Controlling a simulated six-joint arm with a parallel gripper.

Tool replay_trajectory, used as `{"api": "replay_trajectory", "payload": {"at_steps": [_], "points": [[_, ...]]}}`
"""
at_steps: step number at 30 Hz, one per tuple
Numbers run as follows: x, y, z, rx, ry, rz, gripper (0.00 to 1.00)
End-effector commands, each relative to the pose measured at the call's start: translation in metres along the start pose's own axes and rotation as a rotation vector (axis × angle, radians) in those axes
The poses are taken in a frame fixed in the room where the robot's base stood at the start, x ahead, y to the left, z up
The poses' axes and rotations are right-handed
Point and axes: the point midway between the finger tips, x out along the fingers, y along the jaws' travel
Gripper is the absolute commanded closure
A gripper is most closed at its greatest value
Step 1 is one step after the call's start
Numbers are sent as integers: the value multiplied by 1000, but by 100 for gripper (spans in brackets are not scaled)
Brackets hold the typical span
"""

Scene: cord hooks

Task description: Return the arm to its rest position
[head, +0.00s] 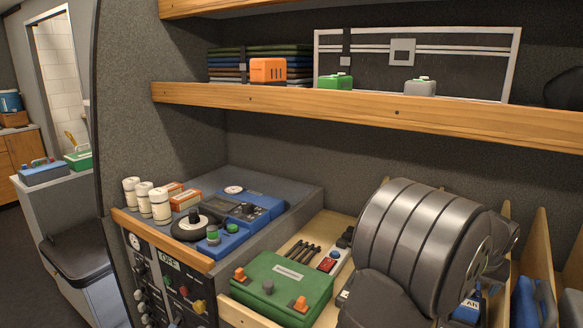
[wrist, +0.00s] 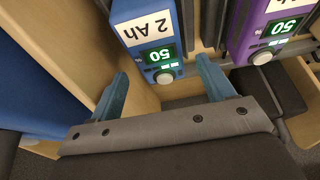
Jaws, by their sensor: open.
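My gripper (wrist: 162,72) shows in the wrist view with its two blue fingers spread apart. The jaws are open and nothing is gripped between them. In the head view my large grey arm fills the lower right and hides my gripper. Part of a blue unit (head: 467,307) shows just right of the arm.
A purple unit (wrist: 267,30) with a "50" display stands beside the blue one. Wooden dividers (head: 540,255) stand right of my arm. A green box (head: 282,290) with orange latches lies left of it. A wooden shelf (head: 360,112) runs above.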

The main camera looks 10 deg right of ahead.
Motion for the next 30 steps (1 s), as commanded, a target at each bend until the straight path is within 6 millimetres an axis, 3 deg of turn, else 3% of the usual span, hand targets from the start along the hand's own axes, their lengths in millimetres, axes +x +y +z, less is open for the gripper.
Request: {"api": "replay_trajectory", "payload": {"at_steps": [9,30], "points": [[-60,0,-25,0,2,0,26],[-62,-144,-28,-150,-5,-63,26]]}}
